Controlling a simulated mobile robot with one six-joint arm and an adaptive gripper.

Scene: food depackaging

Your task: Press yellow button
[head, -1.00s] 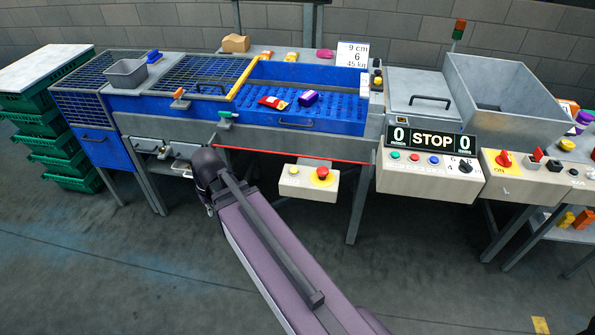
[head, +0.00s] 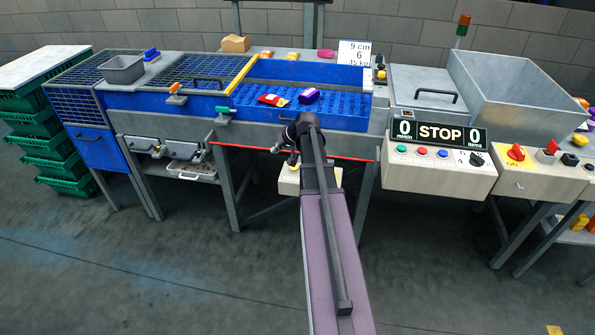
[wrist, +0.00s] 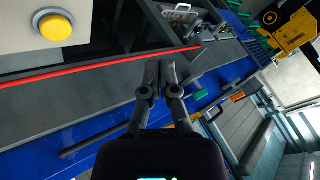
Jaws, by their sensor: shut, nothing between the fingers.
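In the head view the cream box (head: 289,186) hangs under the blue machine, mostly hidden behind my arm. My gripper (wrist: 161,70) is shut and empty, with its fingertips close together. In the wrist view the button lies left of the fingertips, apart from them. In the head view my gripper (head: 282,151) is in front of the machine, just above the box.
A red strip (wrist: 100,65) runs along the machine edge, between the fingertips and the box in the wrist view. The blue tray (head: 345,103) holds a red packet (head: 272,100) and a purple one (head: 309,96). A STOP display (head: 440,133) stands above another button panel (head: 437,176).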

